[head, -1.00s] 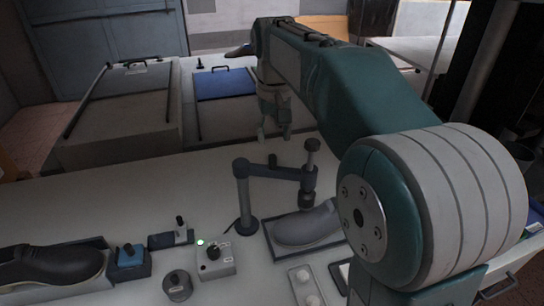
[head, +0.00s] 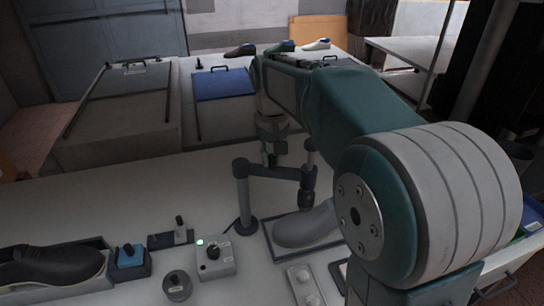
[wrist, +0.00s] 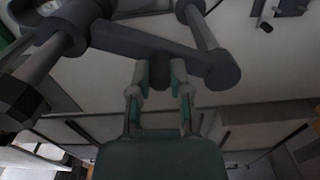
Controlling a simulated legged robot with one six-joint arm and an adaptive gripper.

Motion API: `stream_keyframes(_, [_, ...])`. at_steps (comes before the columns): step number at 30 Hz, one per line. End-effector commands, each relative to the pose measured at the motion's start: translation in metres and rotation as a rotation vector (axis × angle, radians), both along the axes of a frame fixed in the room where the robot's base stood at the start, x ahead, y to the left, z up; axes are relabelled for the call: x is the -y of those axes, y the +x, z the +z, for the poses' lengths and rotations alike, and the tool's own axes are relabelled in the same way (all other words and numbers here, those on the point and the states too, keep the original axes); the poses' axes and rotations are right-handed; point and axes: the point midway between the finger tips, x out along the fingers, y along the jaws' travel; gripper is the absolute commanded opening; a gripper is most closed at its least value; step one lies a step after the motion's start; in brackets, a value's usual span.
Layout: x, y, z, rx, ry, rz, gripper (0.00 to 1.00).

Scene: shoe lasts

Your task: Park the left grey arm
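The left grey arm is a jointed dark grey link (head: 268,171) on an upright post (head: 244,200) at the middle of the bench. Its far end meets a vertical spindle (head: 309,188) beside a grey shoe last (head: 305,226). My gripper (head: 272,150) points down at the link from behind. In the wrist view my gripper (wrist: 160,76) has one fingertip on each side of a short dark peg (wrist: 160,66) by the link. The fingertips look very close to the peg; I cannot tell whether they press on it.
A control box (head: 214,259) with a green light and black knob stands in front of the post. A dark shoe last (head: 50,267) lies in a tray at left. A blue-lidded bin (head: 224,84) stands behind. The bench's left middle is clear.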

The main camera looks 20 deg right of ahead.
Motion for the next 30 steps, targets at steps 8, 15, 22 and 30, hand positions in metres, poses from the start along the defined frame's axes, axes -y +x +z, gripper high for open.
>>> stream_keyframes(8, [-0.001, -0.002, -0.001, -0.003, 0.001, -0.022, 0.00])
stream_keyframes(15, [-0.006, -0.010, -0.001, -0.004, 0.001, -0.135, 0.00])
stream_keyframes(22, [-0.016, -0.021, -0.001, -0.005, 0.001, -0.330, 0.00])
stream_keyframes(30, [-0.031, -0.033, -0.002, -0.005, 0.001, -0.586, 0.00])
